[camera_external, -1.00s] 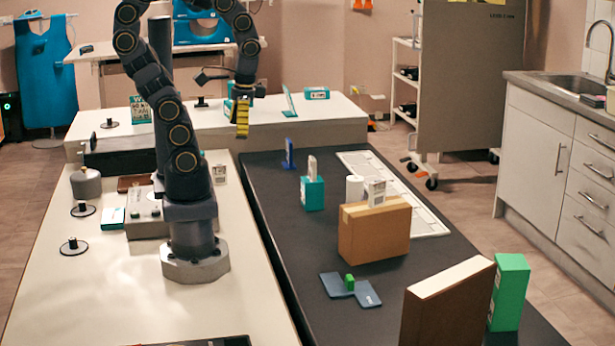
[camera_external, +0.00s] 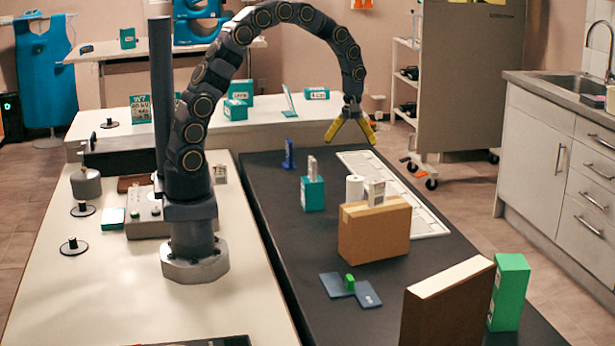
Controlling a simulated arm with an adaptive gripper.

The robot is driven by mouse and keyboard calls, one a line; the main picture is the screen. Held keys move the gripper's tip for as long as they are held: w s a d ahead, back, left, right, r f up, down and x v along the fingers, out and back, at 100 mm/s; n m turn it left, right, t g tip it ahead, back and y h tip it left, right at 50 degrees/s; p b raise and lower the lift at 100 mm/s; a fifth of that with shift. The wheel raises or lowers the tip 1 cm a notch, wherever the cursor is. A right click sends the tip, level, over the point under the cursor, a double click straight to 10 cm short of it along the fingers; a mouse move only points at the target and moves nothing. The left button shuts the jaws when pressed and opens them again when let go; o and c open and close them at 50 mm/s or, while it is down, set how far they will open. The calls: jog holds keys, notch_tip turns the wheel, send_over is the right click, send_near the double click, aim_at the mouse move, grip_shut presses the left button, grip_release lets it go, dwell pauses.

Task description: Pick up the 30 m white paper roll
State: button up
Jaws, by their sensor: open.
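A small white roll (camera_external: 354,188) stands upright on the black table, behind a brown cardboard box (camera_external: 374,234), which hides its lower part. A white carton with printed marks (camera_external: 376,192) is on the box, right beside the roll in the picture. I cannot read the roll's length. My gripper (camera_external: 350,137), with yellow fingers, is open and empty. It points down in the air, above the roll in the picture and apart from it.
A teal box with a white item on it (camera_external: 312,193) and a blue stand (camera_external: 288,154) are left of the roll. A white slotted tray (camera_external: 405,200) lies to the right. A tall brown box (camera_external: 446,303) and a green box (camera_external: 508,292) stand in front.

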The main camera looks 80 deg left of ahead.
aim_at(355, 190)
jog(key=w+a+f+n, duration=0.1)
jog(key=a+f, duration=0.1)
jog(key=f, duration=0.1)
jog(key=w+a+f+n, duration=0.2)
jog(key=a+f, duration=0.1)
jog(key=w+a+f+n, duration=0.1)
jog(key=a+f+n, duration=0.1)
jog(key=a+f, duration=0.1)
jog(key=shift+w+a+f, duration=0.1)
jog(key=shift+w+a, duration=0.1)
jog(key=shift+w, duration=0.15)
notch_tip(355, 190, down, 3)
jog(key=shift+r, duration=0.2)
notch_tip(355, 190, down, 5)
jog(key=shift+s+f, duration=0.15)
jog(key=c, duration=1.1)
